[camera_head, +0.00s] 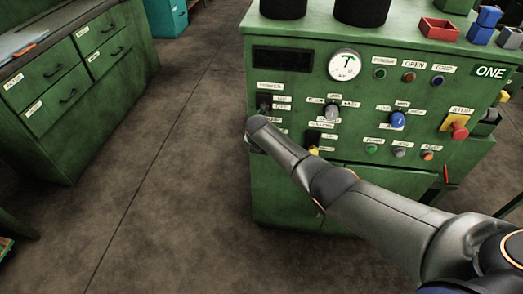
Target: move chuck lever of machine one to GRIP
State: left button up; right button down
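The panel carries a grey knob (332,112), a blue knob (397,119) and a black switch (264,105) at the left. A yellow-tipped part (313,150) shows low on the panel, partly behind my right arm. Which of these is the chuck lever I cannot tell; the small labels are unreadable. Lamps marked OPEN (409,77) and GRIP (438,81) sit above. My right arm crosses the lower panel; its fingers are not visible. My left gripper is out of view.
A yellow-backed red stop button (459,128) is at the panel's right. A round gauge (345,65) is at its top. A red tray (438,29) and blue blocks (482,34) are on top. Green drawers (72,88) stand left; the floor between (170,150) is clear.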

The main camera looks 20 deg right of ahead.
jog(key=shift+d, duration=0.1)
dwell(0.3)
jog(key=shift+c, duration=2.2)
grip_release()
jog(key=shift+s+r+p, duration=0.1)
jog(key=shift+r+p, duration=0.35)
jog(key=p+v, duration=0.3)
jog(key=v, duration=0.1)
jog(key=shift+r, duration=0.1)
jog(key=p+v, duration=0.2)
jog(key=v, duration=0.5)
jog(key=shift+r, duration=0.25)
jog(key=shift+s, duration=0.15)
